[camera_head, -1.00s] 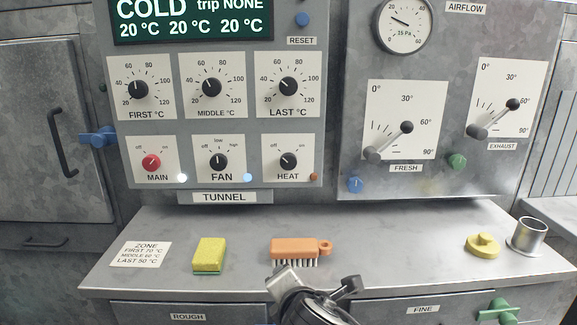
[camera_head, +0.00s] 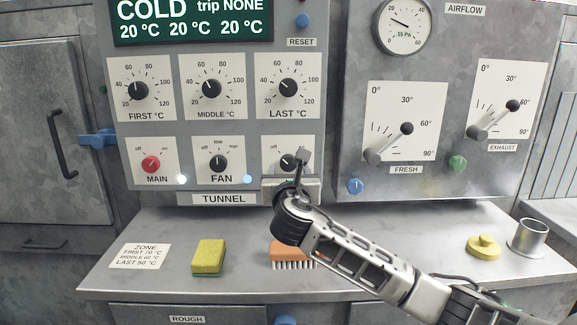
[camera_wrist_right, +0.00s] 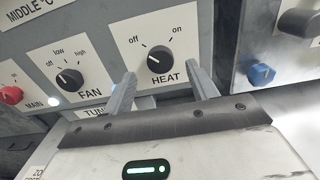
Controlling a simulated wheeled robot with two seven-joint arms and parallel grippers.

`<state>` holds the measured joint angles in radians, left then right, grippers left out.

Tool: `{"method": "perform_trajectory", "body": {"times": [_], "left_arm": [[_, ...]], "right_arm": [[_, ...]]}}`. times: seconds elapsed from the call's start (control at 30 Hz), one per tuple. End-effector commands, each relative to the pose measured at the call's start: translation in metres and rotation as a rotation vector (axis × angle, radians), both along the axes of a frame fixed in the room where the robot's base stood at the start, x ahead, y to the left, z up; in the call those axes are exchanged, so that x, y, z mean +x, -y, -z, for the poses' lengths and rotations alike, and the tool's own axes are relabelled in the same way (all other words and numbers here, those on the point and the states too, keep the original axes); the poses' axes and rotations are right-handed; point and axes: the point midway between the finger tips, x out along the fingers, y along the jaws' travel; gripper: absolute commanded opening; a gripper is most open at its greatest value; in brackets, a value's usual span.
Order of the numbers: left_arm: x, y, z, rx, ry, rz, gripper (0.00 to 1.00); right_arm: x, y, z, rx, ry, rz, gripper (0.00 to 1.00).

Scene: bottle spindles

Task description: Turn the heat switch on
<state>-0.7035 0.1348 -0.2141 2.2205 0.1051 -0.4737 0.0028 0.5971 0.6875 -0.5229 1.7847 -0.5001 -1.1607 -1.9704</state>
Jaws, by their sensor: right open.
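The heat switch is a dark round knob on a white plate of the grey panel, and it shows in the head view (camera_head: 287,162), partly covered by my gripper. In the right wrist view the heat knob (camera_wrist_right: 160,59) stands upright on its plate, with its pointer turned up-left toward "off". My right gripper (camera_head: 300,160) is in front of the heat plate. In the right wrist view its two fingers (camera_wrist_right: 161,80) are apart and empty, one on each side below the knob. I cannot tell whether they touch the panel. My left gripper is not in view.
The fan knob (camera_head: 218,163) and red main knob (camera_head: 151,163) are left of heat. A blue knob (camera_head: 355,185) is to the right. On the ledge are a yellow sponge (camera_head: 209,257), an orange brush (camera_head: 282,252) partly behind my arm, and a metal cup (camera_head: 528,237).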

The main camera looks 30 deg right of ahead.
Motion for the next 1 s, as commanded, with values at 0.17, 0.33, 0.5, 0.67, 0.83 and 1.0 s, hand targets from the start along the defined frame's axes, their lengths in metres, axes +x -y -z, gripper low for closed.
{"method": "perform_trajectory", "body": {"times": [0.17,0.33,0.5,0.67,0.83,1.0], "left_arm": [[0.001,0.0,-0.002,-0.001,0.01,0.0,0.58],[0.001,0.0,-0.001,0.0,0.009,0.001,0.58],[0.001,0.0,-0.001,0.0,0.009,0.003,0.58],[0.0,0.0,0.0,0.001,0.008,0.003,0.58],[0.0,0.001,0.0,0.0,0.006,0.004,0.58],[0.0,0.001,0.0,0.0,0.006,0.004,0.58]], "right_arm": [[0.028,0.017,0.0,0.004,0.0,0.002,0.58],[0.042,0.025,0.0,0.003,0.001,0.0,0.58],[0.046,0.028,0.0,0.003,-0.001,-0.001,0.58],[0.046,0.028,0.0,0.002,0.0,-0.001,0.58],[0.046,0.028,0.0,0.002,0.0,-0.001,0.22],[0.046,0.028,0.0,0.003,0.001,-0.001,0.15]]}}
